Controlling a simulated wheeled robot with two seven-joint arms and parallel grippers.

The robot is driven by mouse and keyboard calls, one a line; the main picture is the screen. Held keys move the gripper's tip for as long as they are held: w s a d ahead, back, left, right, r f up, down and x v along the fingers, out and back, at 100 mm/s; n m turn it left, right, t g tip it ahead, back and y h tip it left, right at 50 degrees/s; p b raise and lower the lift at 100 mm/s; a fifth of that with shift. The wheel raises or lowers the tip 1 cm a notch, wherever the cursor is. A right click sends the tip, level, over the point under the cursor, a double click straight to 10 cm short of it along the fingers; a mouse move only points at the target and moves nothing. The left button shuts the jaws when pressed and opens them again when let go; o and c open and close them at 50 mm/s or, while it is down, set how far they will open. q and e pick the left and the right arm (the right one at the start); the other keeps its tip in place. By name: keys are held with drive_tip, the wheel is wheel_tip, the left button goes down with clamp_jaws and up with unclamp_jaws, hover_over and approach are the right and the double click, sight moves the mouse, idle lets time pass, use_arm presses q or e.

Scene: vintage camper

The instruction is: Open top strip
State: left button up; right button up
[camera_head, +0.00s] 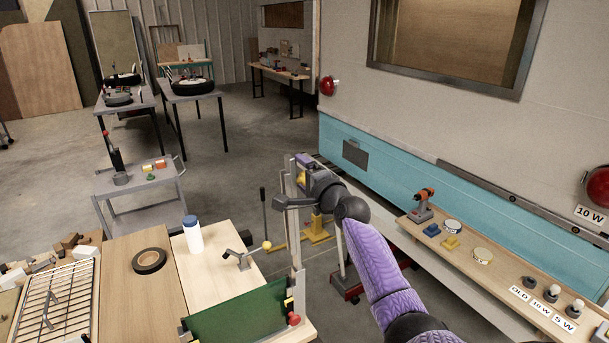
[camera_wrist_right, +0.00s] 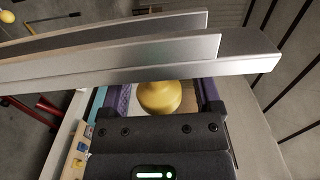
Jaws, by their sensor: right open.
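A tall, narrow metal strip assembly (camera_head: 296,240) stands at the right edge of the workbench, beside a green panel. My right gripper (camera_head: 303,178) is at its upper end, with a yellow knob between its fingers. In the right wrist view, pale metal strips (camera_wrist_right: 120,58) cross the picture from left to right. The yellow knob (camera_wrist_right: 160,97) sits just below them, between the purple fingers of my right gripper (camera_wrist_right: 163,98). The gripper is open around the knob, and I cannot tell whether either finger touches it. The fingertips are partly hidden by the strips. My left gripper is out of view.
The workbench holds a white bottle (camera_head: 193,236), a black tape roll (camera_head: 149,261), a wire rack (camera_head: 55,300) and the green panel (camera_head: 235,312). A shelf (camera_head: 510,283) with a drill (camera_head: 421,205) runs along the camper on the right.

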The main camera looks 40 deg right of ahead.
drive_tip(key=p+v, duration=0.1)
drive_tip(key=v, duration=0.9)
drive_tip(key=shift+w, duration=0.1)
